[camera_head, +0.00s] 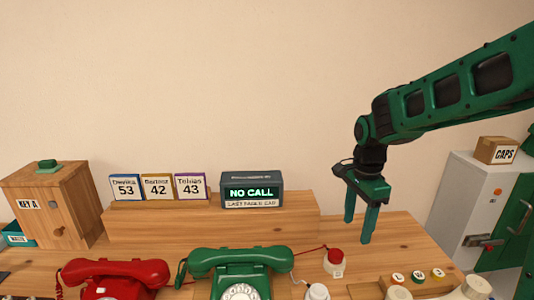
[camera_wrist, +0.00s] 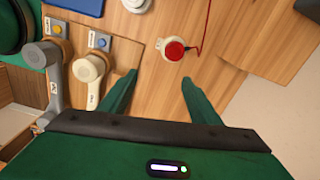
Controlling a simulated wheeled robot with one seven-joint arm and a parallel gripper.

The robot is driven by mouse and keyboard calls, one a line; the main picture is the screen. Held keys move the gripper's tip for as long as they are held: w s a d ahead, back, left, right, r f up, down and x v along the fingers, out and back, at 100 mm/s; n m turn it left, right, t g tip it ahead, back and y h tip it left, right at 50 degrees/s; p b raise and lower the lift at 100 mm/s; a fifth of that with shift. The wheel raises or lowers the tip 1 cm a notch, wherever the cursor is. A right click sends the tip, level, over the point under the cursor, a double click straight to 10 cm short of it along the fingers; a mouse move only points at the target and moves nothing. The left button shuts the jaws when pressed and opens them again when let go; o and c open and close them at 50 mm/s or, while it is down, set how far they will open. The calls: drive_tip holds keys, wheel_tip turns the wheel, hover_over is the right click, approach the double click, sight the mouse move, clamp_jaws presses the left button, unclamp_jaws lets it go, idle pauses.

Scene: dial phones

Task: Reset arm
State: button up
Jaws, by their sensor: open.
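My gripper (camera_head: 359,226) is open and empty, hanging from my green arm with its fingers pointing down over the right part of the wooden table (camera_head: 408,232). In the wrist view its two green fingers (camera_wrist: 156,88) stand apart with only table between them. A white device with a red button (camera_wrist: 174,50) lies on the table beyond the fingertips; it also shows in the head view (camera_head: 336,260), below and left of the gripper. A green dial phone (camera_head: 240,265) and a red dial phone (camera_head: 115,275) stand at the front, both with handsets resting on top.
A display reading "NO CALL" (camera_head: 251,191) and cards with names and numbers (camera_head: 157,187) stand on a raised wooden shelf (camera_head: 210,222). A wooden cabinet (camera_head: 62,205) is at left. A grey cabinet (camera_head: 470,200) with a "CAPS" box (camera_head: 496,151) is at right. Grey (camera_wrist: 53,80) and cream (camera_wrist: 90,75) handle-like objects lie near the fingers.

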drive_tip(key=s+d+n, duration=0.3)
drive_tip(key=s+d, duration=0.1)
drive_tip(key=s, duration=0.5)
drive_tip(key=s+d+n, duration=0.3)
drive_tip(key=s+d, duration=0.2)
drive_tip(key=s, duration=0.4)
drive_tip(key=s+d+n, duration=0.3)
drive_tip(key=s+d, duration=0.2)
drive_tip(key=s, duration=0.3)
drive_tip(key=shift+s+r+n, duration=0.3)
drive_tip(key=shift+s+r, duration=0.05)
drive_tip(key=shift+s, duration=0.05)
drive_tip(key=shift+w+f, duration=0.25)
drive_tip(key=shift+w, duration=0.4)
